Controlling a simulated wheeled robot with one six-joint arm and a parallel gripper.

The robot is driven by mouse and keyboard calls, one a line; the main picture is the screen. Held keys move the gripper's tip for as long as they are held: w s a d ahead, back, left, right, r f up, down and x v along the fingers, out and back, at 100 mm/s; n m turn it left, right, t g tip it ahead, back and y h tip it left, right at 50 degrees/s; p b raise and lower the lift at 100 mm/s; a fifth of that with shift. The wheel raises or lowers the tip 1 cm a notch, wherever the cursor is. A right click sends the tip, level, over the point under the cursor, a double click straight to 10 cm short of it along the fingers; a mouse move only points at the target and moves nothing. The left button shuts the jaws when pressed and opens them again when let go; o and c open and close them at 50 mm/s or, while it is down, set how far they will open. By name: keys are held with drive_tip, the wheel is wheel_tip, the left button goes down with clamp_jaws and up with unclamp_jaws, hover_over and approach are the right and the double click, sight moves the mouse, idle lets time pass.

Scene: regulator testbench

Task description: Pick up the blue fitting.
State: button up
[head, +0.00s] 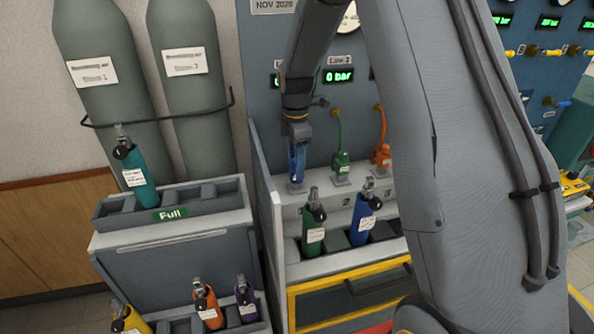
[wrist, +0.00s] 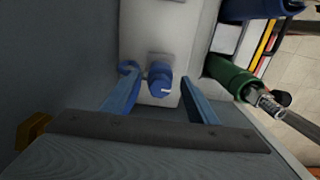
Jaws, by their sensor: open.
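The blue fitting (wrist: 160,79) stands on a pale grey block in the wrist view, with a small curved blue piece (wrist: 129,68) beside it. My gripper (wrist: 162,108) is open, with one blue finger on each side of the fitting; I see a gap on the right side, and cannot tell whether the left finger touches. In the head view my gripper (head: 297,178) points down over the left spot of the bench shelf. There the fitting cannot be told apart from the blue fingers.
A green fitting (head: 341,162) and an orange fitting (head: 382,156) with hoses stand to the right. Green (head: 314,228) and blue (head: 362,222) bottles stand in the rack in front. A side wall (head: 266,205) rises close at left. A teal bottle (head: 134,178) stands in the "Full" rack.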

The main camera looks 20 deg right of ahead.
drive_tip(key=shift+f, duration=1.1)
drive_tip(key=c, duration=1.3)
drive_tip(key=shift+c, duration=0.2)
wheel_tip(320, 180, up, 10)
drive_tip(key=b, duration=0.3)
